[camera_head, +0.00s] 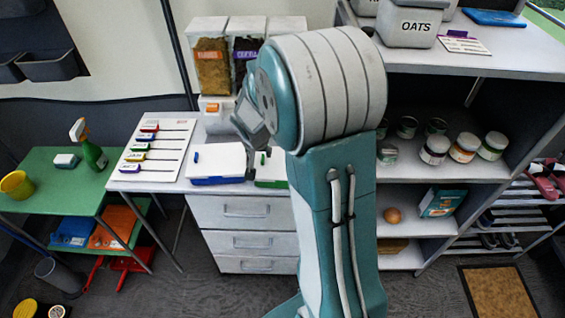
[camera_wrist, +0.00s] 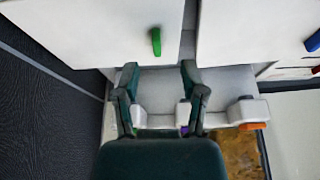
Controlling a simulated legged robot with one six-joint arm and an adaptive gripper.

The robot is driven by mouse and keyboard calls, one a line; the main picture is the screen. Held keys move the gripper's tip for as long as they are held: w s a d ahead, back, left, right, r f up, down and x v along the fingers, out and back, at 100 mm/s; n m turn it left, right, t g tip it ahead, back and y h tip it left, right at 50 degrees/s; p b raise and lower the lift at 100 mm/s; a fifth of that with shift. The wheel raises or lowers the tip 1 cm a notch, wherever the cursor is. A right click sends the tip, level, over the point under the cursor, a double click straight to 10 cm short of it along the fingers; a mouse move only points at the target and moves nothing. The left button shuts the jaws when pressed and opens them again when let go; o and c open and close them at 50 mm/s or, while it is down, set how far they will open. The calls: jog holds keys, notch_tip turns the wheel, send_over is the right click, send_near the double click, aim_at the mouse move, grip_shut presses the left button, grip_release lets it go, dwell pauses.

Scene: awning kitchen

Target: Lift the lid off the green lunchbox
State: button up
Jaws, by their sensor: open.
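The green lunchbox (camera_head: 270,183) stands on the white counter, partly hidden behind my arm; its white lid is on. In the wrist view its lid (camera_wrist: 90,28) fills the top left, with an upright green handle (camera_wrist: 156,41). My gripper (camera_wrist: 160,74) is open and empty.
A blue lunchbox (camera_head: 217,181) with a white lid stands left of the green one; its lid (camera_wrist: 250,30) shows in the wrist view. Food dispensers (camera_head: 212,65) stand behind. A white board with colored tools (camera_head: 150,150) lies left. Shelves with jars (camera_head: 434,150) are right.

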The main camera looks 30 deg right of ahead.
aim_at(262, 158)
jog(key=x, duration=0.2)
jog(key=d+x, duration=0.1)
jog(key=x, duration=0.2)
jog(key=shift+w+f, duration=0.1)
jog(key=shift+w, duration=0.2)
jog(key=shift+s+a, duration=0.1)
jog(key=shift+a, duration=0.05)
grip_shut()
